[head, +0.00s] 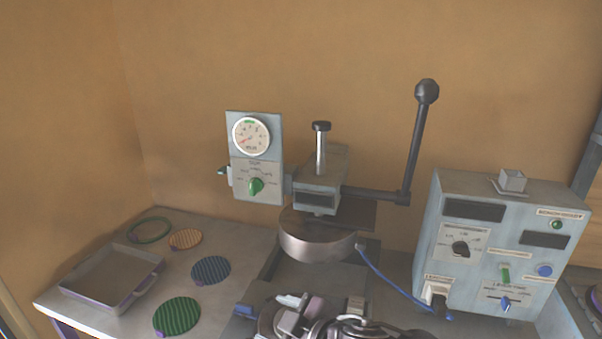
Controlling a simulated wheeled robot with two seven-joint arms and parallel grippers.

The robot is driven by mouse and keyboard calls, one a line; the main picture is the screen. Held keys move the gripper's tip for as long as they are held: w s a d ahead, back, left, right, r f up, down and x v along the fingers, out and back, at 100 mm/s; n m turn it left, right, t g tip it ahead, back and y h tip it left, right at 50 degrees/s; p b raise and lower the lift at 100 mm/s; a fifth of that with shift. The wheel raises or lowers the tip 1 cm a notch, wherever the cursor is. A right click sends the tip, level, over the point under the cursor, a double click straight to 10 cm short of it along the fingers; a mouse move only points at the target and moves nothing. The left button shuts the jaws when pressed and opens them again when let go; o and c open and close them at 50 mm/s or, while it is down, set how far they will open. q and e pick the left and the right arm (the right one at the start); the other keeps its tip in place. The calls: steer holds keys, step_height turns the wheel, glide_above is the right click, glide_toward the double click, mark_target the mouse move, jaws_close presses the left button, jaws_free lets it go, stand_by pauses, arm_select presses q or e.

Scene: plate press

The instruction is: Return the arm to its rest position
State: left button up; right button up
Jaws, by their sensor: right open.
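My right gripper (318,308) is at the bottom centre of the head view, in front of the press, with its jaws open. I see nothing held between its fingers, though the bottom edge cuts off part of it and my arm. The press (317,190) has a rounded grey head (318,238). Its dark lever (416,145) with a ball knob stands nearly upright on the right, well apart from my gripper. The lower part of the press is partly hidden behind my gripper. My left gripper is not in view.
A gauge panel (265,180) with a green knob is left of the press. A grey control box (490,250) stands right, joined by a blue cable (390,285). Left lie a shallow tray (149,288), a green ring (131,237) and orange (185,239), blue (210,270) and green (177,316) discs.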

steer(key=s+d+f+m+g+h, duration=0.35)
steer(key=s+d+f+m, duration=0.35)
steer(key=d, duration=0.5)
steer(key=s+d+f+m+g+h, duration=0.2)
steer(key=s+d+f+m+h, duration=0.35)
steer(key=s+d, duration=0.5)
step_height(320, 180, down, 38)
steer(key=d+g+b, duration=0.1)
steer(key=b, duration=0.5)
steer(key=s+d+f+b, duration=0.1)
steer(key=s+f+b, duration=0.1)
steer(key=s+f, duration=0.8)
steer(key=s+d+f+g+b, duration=0.1)
steer(key=s+d+f+b, duration=0.1)
steer(key=s+f, duration=0.8)
steer(key=shift+d+f, duration=0.3)
steer(key=shift+f, duration=0.3)
